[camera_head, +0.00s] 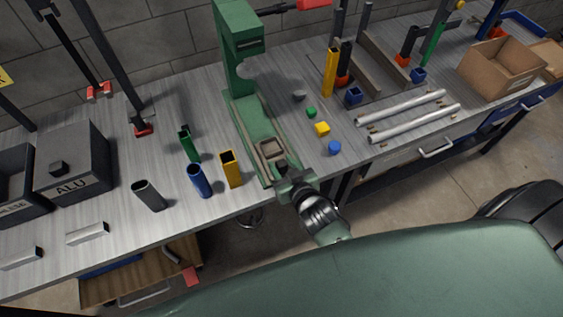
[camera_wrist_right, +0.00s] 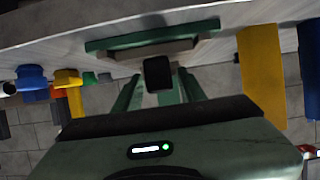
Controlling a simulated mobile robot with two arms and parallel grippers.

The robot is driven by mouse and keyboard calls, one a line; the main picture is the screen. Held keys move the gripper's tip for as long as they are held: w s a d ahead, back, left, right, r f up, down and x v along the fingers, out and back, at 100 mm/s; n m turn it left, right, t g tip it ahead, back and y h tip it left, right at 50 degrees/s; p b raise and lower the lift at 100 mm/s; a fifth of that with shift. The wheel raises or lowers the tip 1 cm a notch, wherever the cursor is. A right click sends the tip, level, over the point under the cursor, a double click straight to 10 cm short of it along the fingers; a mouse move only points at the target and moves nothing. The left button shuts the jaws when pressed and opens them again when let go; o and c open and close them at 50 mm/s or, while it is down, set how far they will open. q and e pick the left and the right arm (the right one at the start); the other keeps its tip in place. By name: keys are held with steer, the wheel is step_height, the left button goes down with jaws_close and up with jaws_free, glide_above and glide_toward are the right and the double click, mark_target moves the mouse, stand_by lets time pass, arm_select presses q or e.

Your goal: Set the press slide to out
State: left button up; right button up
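The green press (camera_head: 240,45) stands on the bench, with a long green base running toward the front edge. Its slide (camera_head: 271,149), a tan-grey block with a square recess, sits near the front end of that base. In the right wrist view the slide (camera_wrist_right: 150,51) shows as a tan bar in front of a green one, with a dark knob (camera_wrist_right: 158,73) facing me. My right gripper (camera_head: 296,183) is at the front of the slide. In the wrist view its green fingers (camera_wrist_right: 159,88) stand either side of the knob, seemingly with small gaps. My left gripper is out of view.
Green (camera_head: 189,144), blue (camera_head: 199,181), yellow (camera_head: 231,169) and grey (camera_head: 149,195) tubes stand left of the press. Two silver rods (camera_head: 405,107) lie farther right, near a cardboard box (camera_head: 499,70).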

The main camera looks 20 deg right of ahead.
steer(key=shift+r, duration=0.1)
steer(key=shift+s, duration=0.1)
steer(key=b+v, duration=0.1)
steer(key=v, duration=0.6)
steer(key=shift+s, duration=0.4)
steer(key=shift+r, duration=0.15)
